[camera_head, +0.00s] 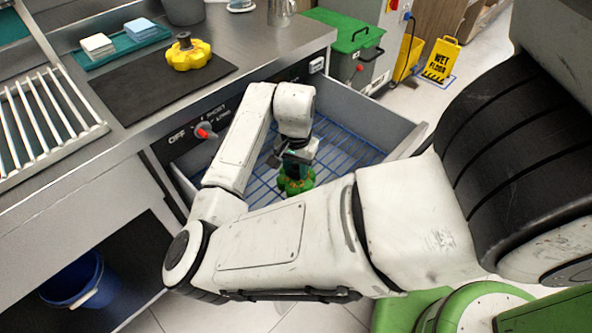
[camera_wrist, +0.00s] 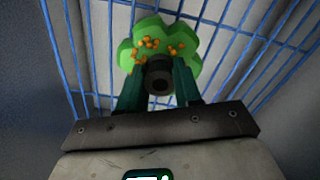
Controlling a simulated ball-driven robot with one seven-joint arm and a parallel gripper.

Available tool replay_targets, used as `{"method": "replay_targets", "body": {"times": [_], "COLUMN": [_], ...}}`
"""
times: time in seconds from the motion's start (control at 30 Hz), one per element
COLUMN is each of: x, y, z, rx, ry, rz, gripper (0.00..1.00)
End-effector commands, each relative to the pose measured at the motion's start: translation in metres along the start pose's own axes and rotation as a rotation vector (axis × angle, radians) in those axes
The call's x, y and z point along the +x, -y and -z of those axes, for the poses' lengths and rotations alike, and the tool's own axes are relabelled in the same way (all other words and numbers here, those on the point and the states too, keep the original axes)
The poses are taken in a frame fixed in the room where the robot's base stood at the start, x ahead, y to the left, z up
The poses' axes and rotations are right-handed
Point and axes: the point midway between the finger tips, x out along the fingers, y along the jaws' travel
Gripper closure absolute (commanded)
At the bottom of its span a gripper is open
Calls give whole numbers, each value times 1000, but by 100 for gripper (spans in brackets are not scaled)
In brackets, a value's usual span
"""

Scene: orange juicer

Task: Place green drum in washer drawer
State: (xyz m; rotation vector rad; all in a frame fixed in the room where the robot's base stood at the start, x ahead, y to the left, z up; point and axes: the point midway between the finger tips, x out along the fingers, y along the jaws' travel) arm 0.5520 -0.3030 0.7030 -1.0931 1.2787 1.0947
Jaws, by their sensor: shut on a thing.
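The green drum (camera_head: 296,182) is lobed, with orange bits on it, and sits inside the open washer drawer (camera_head: 400,135), low over the blue wire rack (camera_head: 345,150). In the wrist view the green drum (camera_wrist: 187,52) shows in front of the blue rack (camera_wrist: 230,18). My gripper (camera_head: 298,160) is shut on the drum's dark central knob; its two fingers also show in the wrist view (camera_wrist: 158,85). I cannot tell whether the drum touches the rack. My arm hides part of the drawer's near side.
A yellow lobed drum (camera_head: 189,53) with a dark knob lies on a black mat (camera_head: 130,95) on the counter. A control knob (camera_head: 205,132) is on the panel left of the drawer. A green-lidded bin (camera_head: 345,40) stands behind the drawer. A blue bucket (camera_head: 85,280) is below the counter.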

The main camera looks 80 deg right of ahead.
Motion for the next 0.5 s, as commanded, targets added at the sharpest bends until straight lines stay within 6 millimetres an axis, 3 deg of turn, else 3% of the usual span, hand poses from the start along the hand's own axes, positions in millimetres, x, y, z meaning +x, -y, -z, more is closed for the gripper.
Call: {"method": "replay_targets", "body": {"times": [0.4, 0.43, 0.5], "x": [10, 9, 9], "y": [0, 0, 0], "z": [0, 0, 0], "rx": [-1, -1, -1], "ry": [-1, -1, -1], "rz": [1, 1, 1], "gripper": [100, 65, 58]}}
